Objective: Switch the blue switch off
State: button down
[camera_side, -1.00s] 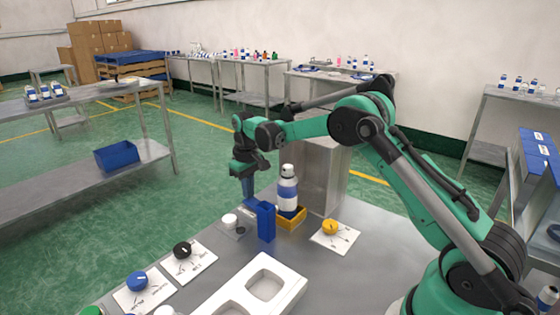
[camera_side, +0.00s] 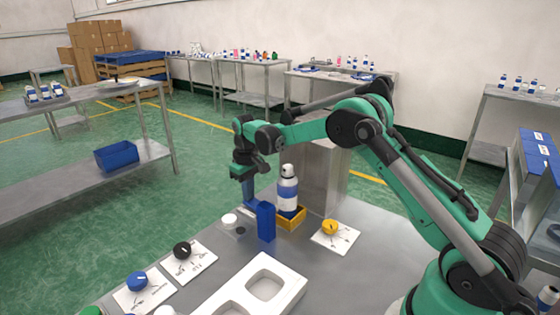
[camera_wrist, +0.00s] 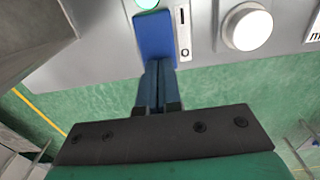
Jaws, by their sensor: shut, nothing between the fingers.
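A tall blue block (camera_side: 265,222), which looks like the blue switch, stands upright at the table's far edge. In the wrist view the blue block (camera_wrist: 154,35) lies just beyond my fingertips, beside a white strip (camera_wrist: 184,35) marked with a line and a circle. My gripper (camera_side: 250,206) points down behind the block and left of it in the side view. Its dark blue fingers are shut and empty in the wrist view (camera_wrist: 157,66). The tips appear very close to the block; I cannot tell whether they touch.
A white round cap (camera_side: 230,220) stands left of the block. A blue-and-white can (camera_side: 288,192) stands in a yellow holder (camera_side: 292,222) to its right. Yellow (camera_side: 330,227), black (camera_side: 182,249) and blue (camera_side: 137,281) knobs sit on white plates. A white tray (camera_side: 284,291) lies in front.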

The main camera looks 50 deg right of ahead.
jog(key=shift+f, duration=0.2)
notch_tip(320, 180, up, 11)
jog(key=shift+f, duration=0.2)
dwell(1.1)
